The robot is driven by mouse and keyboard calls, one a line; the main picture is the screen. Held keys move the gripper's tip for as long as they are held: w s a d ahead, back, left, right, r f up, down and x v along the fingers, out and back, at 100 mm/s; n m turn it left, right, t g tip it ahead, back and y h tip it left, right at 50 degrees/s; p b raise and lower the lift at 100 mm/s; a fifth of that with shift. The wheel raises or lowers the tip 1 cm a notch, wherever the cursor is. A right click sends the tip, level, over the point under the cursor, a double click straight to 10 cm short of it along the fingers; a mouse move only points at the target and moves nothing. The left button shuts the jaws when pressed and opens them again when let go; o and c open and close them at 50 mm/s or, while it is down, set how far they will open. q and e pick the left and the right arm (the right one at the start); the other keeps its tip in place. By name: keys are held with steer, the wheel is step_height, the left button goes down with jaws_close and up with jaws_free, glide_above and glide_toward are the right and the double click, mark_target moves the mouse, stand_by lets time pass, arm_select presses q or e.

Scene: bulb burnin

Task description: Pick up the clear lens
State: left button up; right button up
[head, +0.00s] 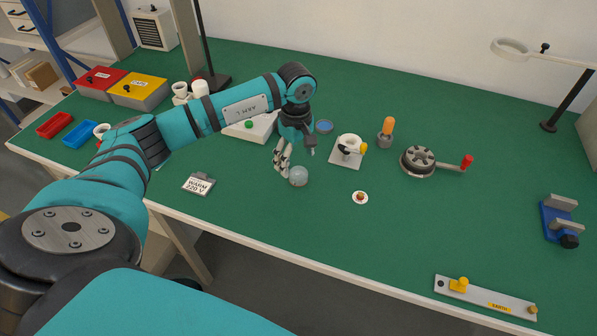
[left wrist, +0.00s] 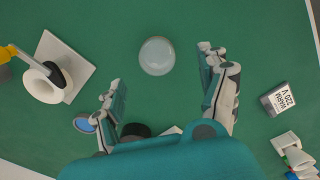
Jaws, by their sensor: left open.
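The clear lens (head: 298,176) is a pale, see-through dome on the green bench top. In the left wrist view the clear lens (left wrist: 157,56) shows as a round, greyish disc, ahead of and between the two spread fingers. My left gripper (head: 282,164) is open and empty, pointing down just to the left of and behind the lens in the head view. The fingers look apart from the lens, and their exact height above the bench is hard to tell. My right gripper is not in view.
A WARM 220 V sign (head: 198,183) lies to the left. The bench in front is clear.

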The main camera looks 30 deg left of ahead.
mark_target(298, 171)
arm_select(q)
steer(key=shift+w+d+f+p, duration=0.1)
steer(key=shift+f+p, duration=0.35)
steer(key=shift+f, duration=1.05)
steer(key=shift+w+d+f+p, duration=0.1)
steer(key=shift+f+p, duration=0.3)
steer(key=shift+f, duration=1.1)
steer(key=shift+s, duration=0.1)
steer(key=shift+c, duration=0.4)
steer(key=c, duration=0.8)
